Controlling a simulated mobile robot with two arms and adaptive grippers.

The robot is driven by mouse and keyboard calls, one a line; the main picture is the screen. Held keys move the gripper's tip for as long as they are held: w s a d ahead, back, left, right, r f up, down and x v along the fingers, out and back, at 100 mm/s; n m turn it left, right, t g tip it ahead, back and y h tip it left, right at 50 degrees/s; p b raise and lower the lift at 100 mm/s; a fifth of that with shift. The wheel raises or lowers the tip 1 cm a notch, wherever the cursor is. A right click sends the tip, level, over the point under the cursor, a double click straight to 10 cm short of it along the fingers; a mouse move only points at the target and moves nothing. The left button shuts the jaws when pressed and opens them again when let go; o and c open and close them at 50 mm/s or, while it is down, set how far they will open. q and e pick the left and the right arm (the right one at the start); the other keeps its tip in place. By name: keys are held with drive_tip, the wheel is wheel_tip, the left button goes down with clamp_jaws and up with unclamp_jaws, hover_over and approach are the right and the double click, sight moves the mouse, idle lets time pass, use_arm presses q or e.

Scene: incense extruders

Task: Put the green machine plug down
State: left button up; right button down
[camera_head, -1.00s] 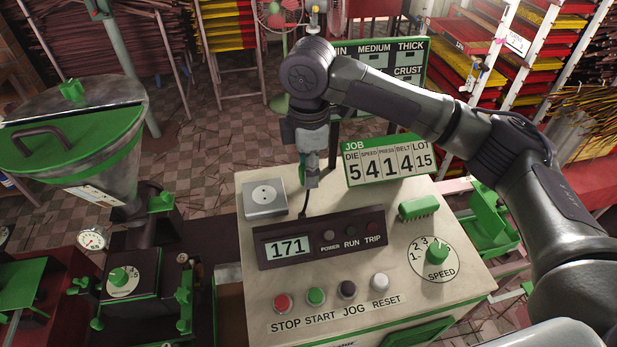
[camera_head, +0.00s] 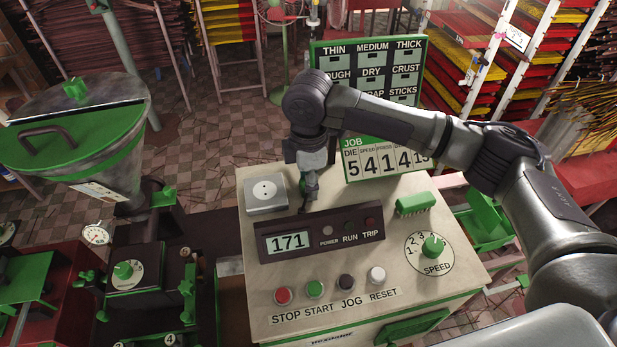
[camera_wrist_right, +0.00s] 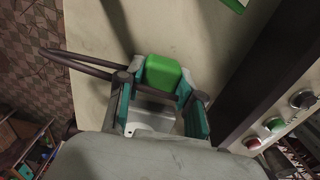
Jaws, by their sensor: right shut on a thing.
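The green machine plug (camera_wrist_right: 165,72) sits between the fingers of my right gripper (camera_wrist_right: 160,98) in the right wrist view, with a dark cord looping off to the left. In the head view my right gripper (camera_head: 309,190) is shut on it, pointing down over the cream console top (camera_head: 340,207), just behind the display panel and right of the grey socket box (camera_head: 265,193). The plug is mostly hidden there by the fingers. I cannot tell whether it touches the console top. My left gripper is not in view.
The dark display panel (camera_head: 320,233) lies close in front of the gripper. The JOB number board (camera_head: 385,160) stands to its right, with a green ribbed block (camera_head: 416,203) nearby. Buttons line the console's front. A hopper (camera_head: 80,140) stands at left.

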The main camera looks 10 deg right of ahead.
drive_tip(key=c, duration=0.7)
unclamp_jaws()
drive_tip(key=shift+c, duration=0.2)
drive_tip(key=shift+r, duration=0.35)
wheel_tip(320, 180, up, 13)
drive_tip(key=b, duration=0.3)
drive_tip(key=shift+f+b, duration=0.2)
drive_tip(key=shift+b, duration=0.1)
drive_tip(key=shift+f, duration=0.1)
